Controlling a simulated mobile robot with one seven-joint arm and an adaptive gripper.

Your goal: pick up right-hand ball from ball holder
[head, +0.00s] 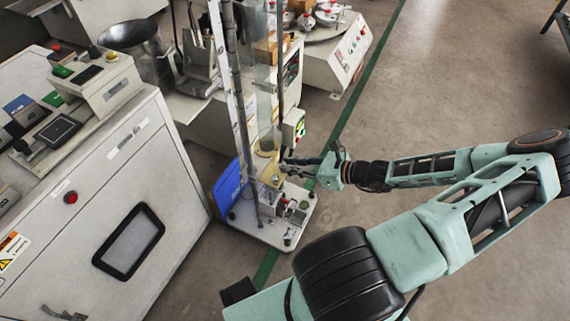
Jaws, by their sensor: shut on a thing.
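My gripper (303,163) reaches in from the right to the tall testing stand, with its dark fingers pointing left. It is shut on the right-hand ball, which is too small and too covered by the fingers to make out. The fingertips are right beside a small yellowish holder part (271,178) low on the stand, which seems to be the ball holder. I cannot tell whether the ball still touches the holder. Other balls cannot be made out.
The stand's white base plate (246,224) rests on the floor, with a blue panel (229,187) at its left. Tall posts rise close to my gripper. A white machine cabinet (95,215) stands left. Another machine (335,60) stands behind.

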